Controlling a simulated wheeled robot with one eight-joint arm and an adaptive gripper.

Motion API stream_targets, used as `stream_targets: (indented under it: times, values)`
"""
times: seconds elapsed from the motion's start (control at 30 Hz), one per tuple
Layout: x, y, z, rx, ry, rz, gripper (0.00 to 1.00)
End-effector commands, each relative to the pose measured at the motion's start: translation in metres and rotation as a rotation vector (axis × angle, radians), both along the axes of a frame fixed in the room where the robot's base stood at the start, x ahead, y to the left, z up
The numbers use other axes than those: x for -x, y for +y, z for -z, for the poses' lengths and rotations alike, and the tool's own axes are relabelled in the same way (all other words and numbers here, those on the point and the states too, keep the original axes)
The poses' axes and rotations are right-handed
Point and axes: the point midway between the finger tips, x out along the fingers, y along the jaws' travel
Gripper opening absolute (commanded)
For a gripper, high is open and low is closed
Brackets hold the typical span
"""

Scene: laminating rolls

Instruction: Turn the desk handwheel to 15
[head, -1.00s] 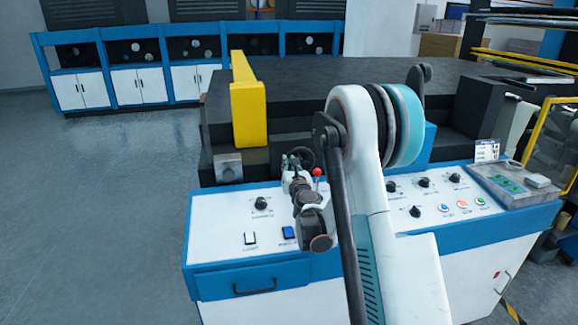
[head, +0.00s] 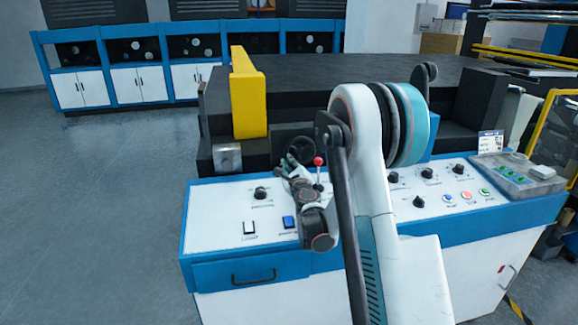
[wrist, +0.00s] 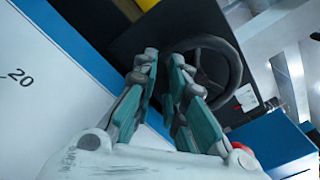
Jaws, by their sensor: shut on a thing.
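The black handwheel (head: 312,148) stands at the back of the desk's control panel, against the dark machine body. In the wrist view the handwheel (wrist: 238,75) shows as a dark ring beyond my fingers. My gripper (head: 287,160) is at the wheel's left side, partly hidden by my own wrist in the head view. In the wrist view my gripper (wrist: 163,60) has its teal fingers close together, with the tips at the near left of the rim, shut on it. The exact contact is hard to see. No wheel reading is legible.
A lever with a red knob (head: 318,161) rises close to the right of my gripper. A black knob (head: 260,193), a white switch (head: 249,227) and a blue switch (head: 288,222) sit on the panel (head: 215,215). A yellow block (head: 248,100) stands behind. The left floor is clear.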

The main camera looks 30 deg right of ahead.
Motion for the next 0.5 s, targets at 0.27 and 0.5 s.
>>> stream_targets:
  times: [0.27, 0.5]
  values:
    - [0.003, -0.008, 0.013, 0.252, 0.072, -0.001, 0.0]
    - [0.005, -0.016, 0.021, 0.471, 0.135, -0.001, 0.0]
